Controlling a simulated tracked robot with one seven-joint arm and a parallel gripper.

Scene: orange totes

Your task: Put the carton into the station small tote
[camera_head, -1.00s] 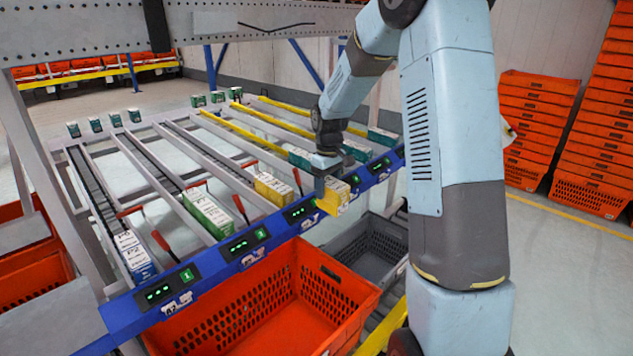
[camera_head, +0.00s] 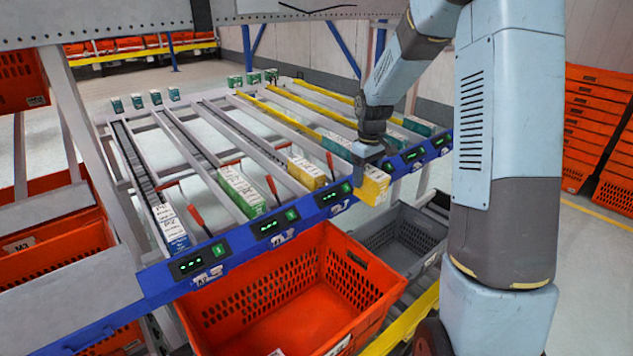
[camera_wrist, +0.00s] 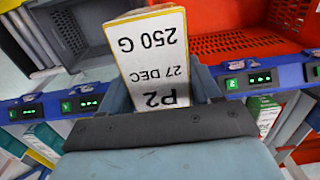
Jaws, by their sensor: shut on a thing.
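A yellow carton (camera_head: 375,187) with a white label is in my gripper (camera_head: 369,160), just beyond the blue front rail of the rack. In the wrist view the carton (camera_wrist: 155,55) shows its label "P2 27 DEC 250 G" and sticks out from the jaws (camera_wrist: 160,100). My gripper is shut on it. Below the rack front stand a large orange tote (camera_head: 270,290) and, to its right, a smaller grey tote (camera_head: 405,240). Both look empty where I can see inside. The carton is above the rim level, near the gap between them. Which one is the station small tote is not marked.
The rack's blue rail (camera_head: 300,218) with displays runs along the front, and red levers (camera_head: 272,188) stand up behind it. Other cartons, such as a green one (camera_head: 242,190) and a yellow one (camera_head: 306,172), lie in the lanes. Orange tote stacks (camera_head: 600,125) stand at right.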

